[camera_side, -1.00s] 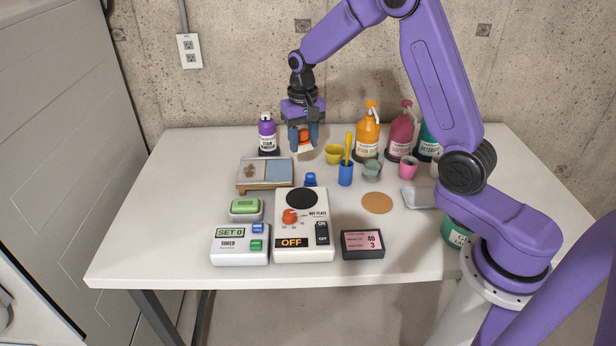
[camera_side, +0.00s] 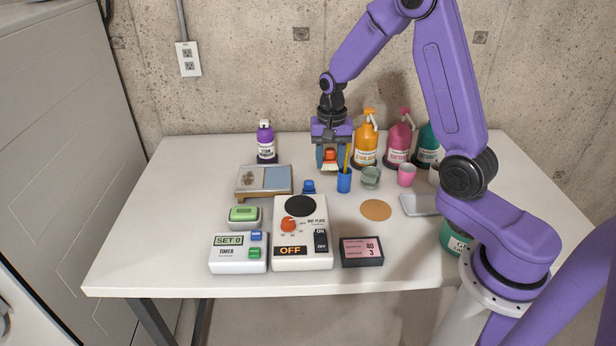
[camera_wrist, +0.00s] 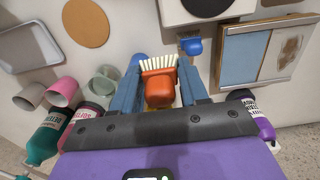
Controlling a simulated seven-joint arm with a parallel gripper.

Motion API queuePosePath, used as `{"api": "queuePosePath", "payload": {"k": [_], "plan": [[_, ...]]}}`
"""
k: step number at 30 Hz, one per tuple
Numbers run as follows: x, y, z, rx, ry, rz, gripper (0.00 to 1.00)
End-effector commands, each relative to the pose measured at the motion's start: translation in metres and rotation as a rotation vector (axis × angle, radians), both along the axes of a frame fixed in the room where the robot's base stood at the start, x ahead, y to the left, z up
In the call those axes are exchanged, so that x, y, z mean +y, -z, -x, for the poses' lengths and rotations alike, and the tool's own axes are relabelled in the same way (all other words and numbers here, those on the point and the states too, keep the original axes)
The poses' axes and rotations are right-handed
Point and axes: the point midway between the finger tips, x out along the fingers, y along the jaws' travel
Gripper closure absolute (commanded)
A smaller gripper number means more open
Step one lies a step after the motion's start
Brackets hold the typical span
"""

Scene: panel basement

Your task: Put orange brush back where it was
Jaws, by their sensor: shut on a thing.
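The orange brush (camera_side: 329,154) has a block-like orange body and pale bristles. My gripper (camera_side: 331,164) is shut on it and holds it bristles down above the back half of the table. In the wrist view the brush (camera_wrist: 158,85) sits between the two blue fingers of my gripper (camera_wrist: 160,75), with its bristles pointing away from the palm. The blue cup (camera_side: 344,182) with a yellow stick stands just right of and in front of the brush. The yellow cup is hidden behind my gripper.
A board with brown and blue panels (camera_side: 250,193) lies to the left. A small blue object (camera_side: 308,186) stands by the hot plate (camera_side: 289,258). A greenish cup (camera_side: 371,178), a pink cup (camera_side: 406,175), several bottles (camera_side: 365,140) and a round cork mat (camera_side: 376,210) are at right.

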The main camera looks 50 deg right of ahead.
Motion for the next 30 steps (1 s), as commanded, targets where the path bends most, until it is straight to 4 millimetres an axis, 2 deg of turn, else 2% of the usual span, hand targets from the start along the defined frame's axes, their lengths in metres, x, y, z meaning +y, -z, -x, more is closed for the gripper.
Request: {"api": "queuePosePath", "payload": {"k": [6, 15, 23, 30], "plan": [[-0.005, 0.021, -0.039, 0.003, -0.001, 0.000, 0.85], [-0.010, 0.060, -0.071, 0.001, -0.001, 0.000, 0.85], [-0.011, 0.073, -0.082, 0.000, -0.001, 0.000, 0.85], [-0.011, 0.102, -0.084, 0.001, -0.002, 0.000, 0.85]]}}
